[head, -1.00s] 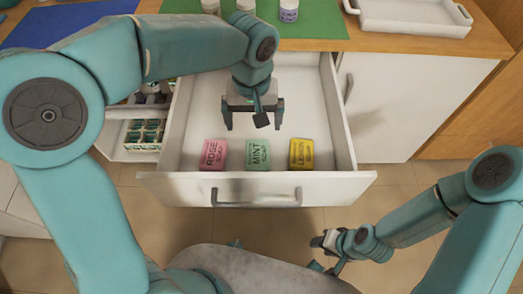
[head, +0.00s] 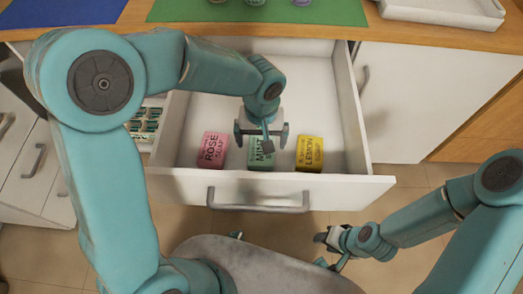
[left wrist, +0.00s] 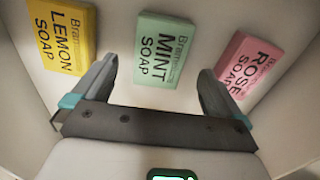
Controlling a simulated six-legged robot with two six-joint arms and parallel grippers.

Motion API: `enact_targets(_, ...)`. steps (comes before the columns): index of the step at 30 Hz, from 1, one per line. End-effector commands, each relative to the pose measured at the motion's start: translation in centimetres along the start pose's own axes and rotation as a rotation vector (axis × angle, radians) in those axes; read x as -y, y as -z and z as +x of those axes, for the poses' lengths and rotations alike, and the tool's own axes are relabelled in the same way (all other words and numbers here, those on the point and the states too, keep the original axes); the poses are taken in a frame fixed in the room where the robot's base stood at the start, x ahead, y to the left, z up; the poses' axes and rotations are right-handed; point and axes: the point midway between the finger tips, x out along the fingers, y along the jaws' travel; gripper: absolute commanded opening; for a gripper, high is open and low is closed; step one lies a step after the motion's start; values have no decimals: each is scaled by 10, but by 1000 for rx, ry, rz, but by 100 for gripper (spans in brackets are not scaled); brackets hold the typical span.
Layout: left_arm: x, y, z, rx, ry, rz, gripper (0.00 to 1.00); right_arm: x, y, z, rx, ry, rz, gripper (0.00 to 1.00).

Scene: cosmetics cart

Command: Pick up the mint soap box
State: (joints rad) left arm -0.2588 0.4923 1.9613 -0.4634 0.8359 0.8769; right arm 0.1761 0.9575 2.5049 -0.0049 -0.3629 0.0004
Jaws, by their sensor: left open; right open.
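The mint soap box (head: 258,160) lies in the open drawer, between the pink rose box and the yellow lemon box. My left gripper (head: 262,146) is above it, open and empty, and hides part of its top in the head view. In the left wrist view the mint box (left wrist: 165,50) lies beyond and between the two spread fingers (left wrist: 158,85), with its label showing. No contact with it is visible. My right gripper (head: 328,246) is open and empty, low in front of the drawer at the right.
The rose soap box (head: 212,150) and the lemon soap box (head: 310,154) lie close on either side. The drawer front (head: 340,190) and side walls enclose them. A counter with a green mat (head: 330,12) and a white tray (head: 445,12) is behind.

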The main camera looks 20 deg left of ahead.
Motion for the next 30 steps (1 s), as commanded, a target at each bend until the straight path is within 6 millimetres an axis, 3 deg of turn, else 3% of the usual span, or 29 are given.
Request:
enact_targets(9,0,3,46,4,2,-1,100,-2,0,6,0,0,0,43)
enact_targets(18,0,4,52,1,0,-1,100,-2,0,6,0,0,0,43)
enact_targets(19,0,4,52,1,0,-1,97,-2,0,6,0,0,0,43)
enact_targets(24,0,4,52,1,0,-1,45,-2,0,6,0,0,0,43)
enact_targets(30,0,3,53,2,0,0,40,-2,0,6,0,0,0,43)
